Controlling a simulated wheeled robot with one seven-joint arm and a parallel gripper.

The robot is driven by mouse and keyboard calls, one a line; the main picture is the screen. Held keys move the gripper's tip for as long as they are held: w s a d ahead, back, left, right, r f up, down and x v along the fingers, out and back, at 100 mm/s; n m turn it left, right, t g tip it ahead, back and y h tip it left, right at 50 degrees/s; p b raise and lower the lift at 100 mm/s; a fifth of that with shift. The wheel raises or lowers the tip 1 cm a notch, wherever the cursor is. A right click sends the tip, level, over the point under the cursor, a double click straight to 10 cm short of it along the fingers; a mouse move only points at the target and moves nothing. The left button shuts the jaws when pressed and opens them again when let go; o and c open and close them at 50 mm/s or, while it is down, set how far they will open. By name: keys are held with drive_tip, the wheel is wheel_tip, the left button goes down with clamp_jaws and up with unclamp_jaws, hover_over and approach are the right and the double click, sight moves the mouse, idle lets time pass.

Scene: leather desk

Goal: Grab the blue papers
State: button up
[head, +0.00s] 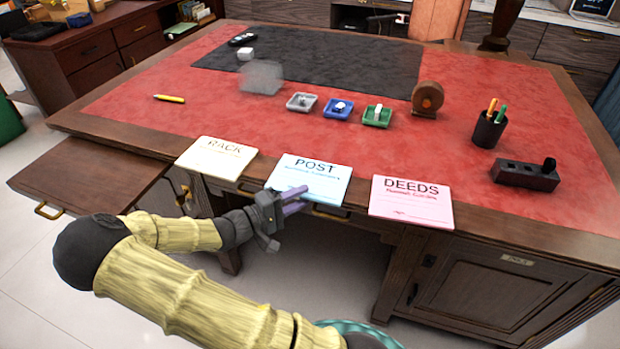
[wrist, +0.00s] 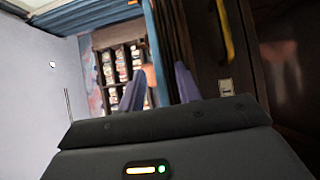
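The blue papers (head: 312,180), marked POST, lie flat at the front edge of the desk, between a cream sheet and a pink sheet.
The cream RACK sheet (head: 215,158) lies left and the pink DEEDS sheet (head: 411,201) right on the red desk top (head: 330,145). Small trays, including a blue one (head: 338,107), stand behind. A pen cup (head: 487,129) and dark block (head: 527,175) stand right. A pulled-out board (head: 90,177) juts left.

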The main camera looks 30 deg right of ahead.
drive_tip(key=shift+c, duration=0.4)
clamp_jaws()
drive_tip(key=shift+r, duration=0.1)
wheel_tip(320, 180, up, 10)
drive_tip(key=p, duration=0.2)
